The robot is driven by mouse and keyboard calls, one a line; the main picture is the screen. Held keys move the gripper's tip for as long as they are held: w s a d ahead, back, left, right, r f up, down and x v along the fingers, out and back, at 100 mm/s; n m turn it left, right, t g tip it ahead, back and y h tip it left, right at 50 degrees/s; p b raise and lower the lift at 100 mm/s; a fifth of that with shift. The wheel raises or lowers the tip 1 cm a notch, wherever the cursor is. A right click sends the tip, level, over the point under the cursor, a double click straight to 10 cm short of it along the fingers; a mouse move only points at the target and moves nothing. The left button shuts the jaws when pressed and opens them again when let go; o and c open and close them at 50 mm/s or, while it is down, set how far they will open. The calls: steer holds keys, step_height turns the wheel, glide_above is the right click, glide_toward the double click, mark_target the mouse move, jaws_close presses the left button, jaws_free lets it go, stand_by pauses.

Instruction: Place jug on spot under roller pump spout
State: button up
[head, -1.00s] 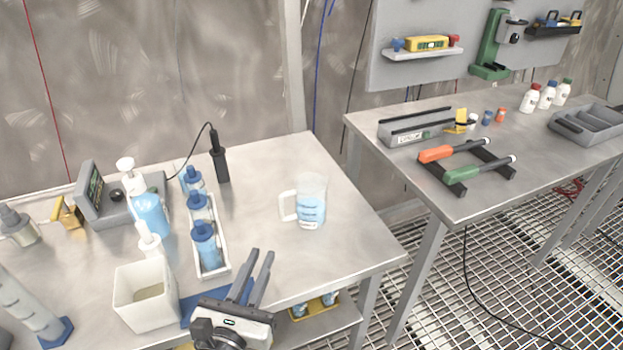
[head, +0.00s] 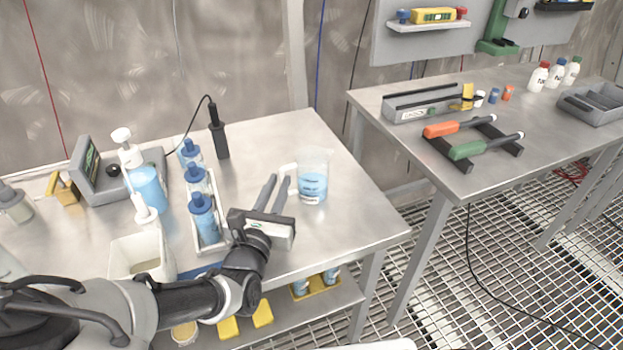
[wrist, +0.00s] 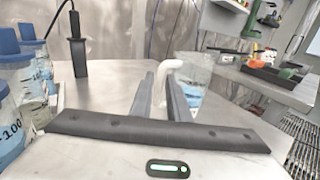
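A clear jug (head: 314,178) with blue liquid and a white handle (head: 286,172) stands upright near the right side of the near table. My gripper (head: 279,181) is open, low over that table, with its fingertips at the handle side of the jug. In the wrist view the handle (wrist: 164,78) shows between the two fingers (wrist: 160,86), and the jug body (wrist: 190,78) is partly hidden behind the right finger. I cannot tell whether the fingers touch the handle. I cannot clearly make out a roller pump spout or a marked spot.
A rack of blue-capped bottles (head: 203,218) stands left of my gripper, with a black probe (head: 218,137) behind. A white open container (head: 125,256) and pump bottle (head: 148,187) are further left. A second table (head: 447,190) with orange- and green-handled tools lies right across a gap.

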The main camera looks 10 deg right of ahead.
mark_target(281, 180)
steer(key=x, duration=0.3)
steer(key=shift+w+b, duration=0.1)
steer(key=shift+b, duration=0.2)
jaws_close()
